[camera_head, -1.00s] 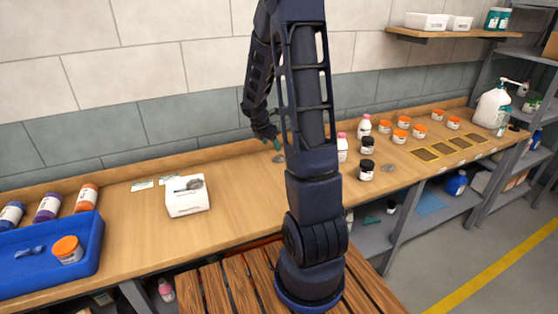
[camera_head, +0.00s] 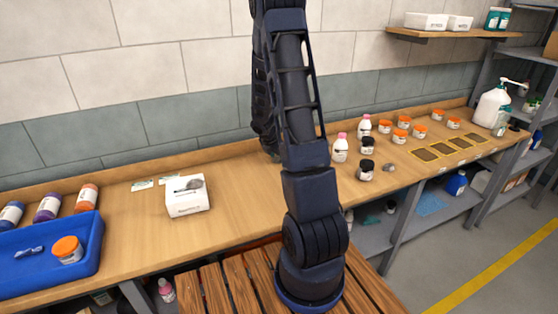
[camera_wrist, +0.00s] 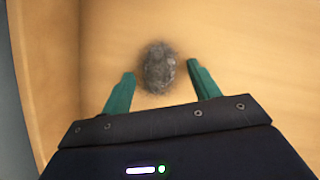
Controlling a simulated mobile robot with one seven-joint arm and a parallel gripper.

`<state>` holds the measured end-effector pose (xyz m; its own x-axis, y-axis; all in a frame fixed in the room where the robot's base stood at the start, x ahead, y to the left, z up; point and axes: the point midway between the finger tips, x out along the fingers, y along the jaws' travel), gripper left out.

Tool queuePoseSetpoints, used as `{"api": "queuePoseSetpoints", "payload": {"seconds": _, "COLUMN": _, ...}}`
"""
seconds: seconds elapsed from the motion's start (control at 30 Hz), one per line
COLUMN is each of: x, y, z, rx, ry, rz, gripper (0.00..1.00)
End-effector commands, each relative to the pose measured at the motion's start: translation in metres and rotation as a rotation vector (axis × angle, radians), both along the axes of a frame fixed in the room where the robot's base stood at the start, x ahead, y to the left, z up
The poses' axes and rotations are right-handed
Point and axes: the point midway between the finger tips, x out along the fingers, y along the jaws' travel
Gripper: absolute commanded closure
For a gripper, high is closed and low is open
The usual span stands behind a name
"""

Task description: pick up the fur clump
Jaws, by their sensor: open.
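A dark grey, fuzzy fur clump (camera_wrist: 158,68) lies on the wooden bench top in the wrist view. My gripper (camera_wrist: 160,72) is open, with one teal finger on each side of the clump. The clump sits between and slightly beyond the fingertips, with visible gaps on both sides. How high the fingers are above the wood is hard to tell. In the head view, my arm hides the fingers and this clump. Another small grey lump (camera_head: 388,167) lies on the bench right of the black-lidded jars.
A blue tray (camera_head: 85,262) is at far left. Bottles and black-lidded jars (camera_head: 366,172) stand right of the arm. The wrist view shows a wooden bench edge (camera_wrist: 35,90) at left.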

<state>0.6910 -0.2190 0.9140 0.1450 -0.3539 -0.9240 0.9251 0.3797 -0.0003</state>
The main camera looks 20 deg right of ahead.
Motion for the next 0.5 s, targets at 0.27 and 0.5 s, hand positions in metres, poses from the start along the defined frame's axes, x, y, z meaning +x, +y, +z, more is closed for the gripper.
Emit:
{"api": "queuePoseSetpoints", "payload": {"seconds": 0.27, "x": 0.0002, "y": -0.0002, "z": 0.0, "rx": 0.0, "ry": 0.0, "rz": 0.0, "gripper": 0.54}}
{"api": "queuePoseSetpoints", "payload": {"seconds": 0.5, "x": 0.0002, "y": -0.0001, "z": 0.0001, "rx": 0.0, "ry": 0.0, "rz": -0.001, "gripper": 0.86}}
